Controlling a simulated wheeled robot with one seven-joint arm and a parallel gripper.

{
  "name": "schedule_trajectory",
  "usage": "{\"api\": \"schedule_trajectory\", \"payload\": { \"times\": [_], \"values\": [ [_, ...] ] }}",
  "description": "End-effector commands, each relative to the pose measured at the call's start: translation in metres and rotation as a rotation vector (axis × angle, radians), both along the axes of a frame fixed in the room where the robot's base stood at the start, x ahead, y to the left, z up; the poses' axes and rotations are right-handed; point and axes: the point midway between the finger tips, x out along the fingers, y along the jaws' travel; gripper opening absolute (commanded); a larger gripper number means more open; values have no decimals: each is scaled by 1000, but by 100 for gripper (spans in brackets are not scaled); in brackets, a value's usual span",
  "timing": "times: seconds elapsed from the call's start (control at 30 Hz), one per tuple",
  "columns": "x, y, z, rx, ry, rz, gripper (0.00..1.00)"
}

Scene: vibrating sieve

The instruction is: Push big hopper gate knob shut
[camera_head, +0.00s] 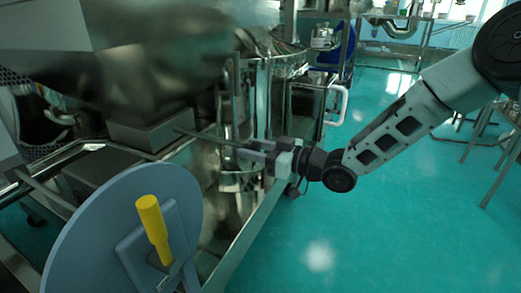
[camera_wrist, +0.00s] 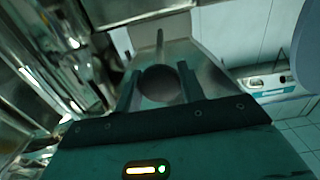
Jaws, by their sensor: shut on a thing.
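My gripper (camera_head: 246,152) reaches in from the right in the head view, beside the metal machine. Its two fingers stand on either side of a dark round knob (camera_wrist: 160,84) in the wrist view and are shut on it. A thin rod (camera_wrist: 160,42) runs from the knob to a metal plate (camera_wrist: 182,52) ahead. In the head view the rod (camera_head: 203,136) runs left from the fingers toward a metal box (camera_head: 150,129) below the big hopper (camera_head: 150,75). The knob is hidden by the fingers there, and how far the gate stands open cannot be told.
A grey round disc with a yellow handle (camera_head: 152,230) stands at the front left. A metal frame rail (camera_head: 250,226) runs along the machine's near side. A cylindrical vessel (camera_head: 275,95) stands behind the gripper.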

Motion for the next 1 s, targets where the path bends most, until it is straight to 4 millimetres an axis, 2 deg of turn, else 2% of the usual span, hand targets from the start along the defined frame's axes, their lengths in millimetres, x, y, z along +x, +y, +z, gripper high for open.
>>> {"api": "schedule_trajectory", "payload": {
  "times": [0.07, 0.1, 0.13, 0.43, 0.57, 0.67, 1.0],
  "values": [
    [1, 2, 1, 3, -1, -1, 0],
    [1, 2, 1, 2, -2, -1, 51],
    [1, 2, 1, 2, -2, -1, 59],
    [0, 0, 1, 2, -1, -1, 59],
    [-2, -9, 2, 2, -1, -2, 59],
    [-8, -25, 3, 0, 1, -3, 59],
    [-35, -100, 3, 0, 1, -4, 59]
  ]
}}
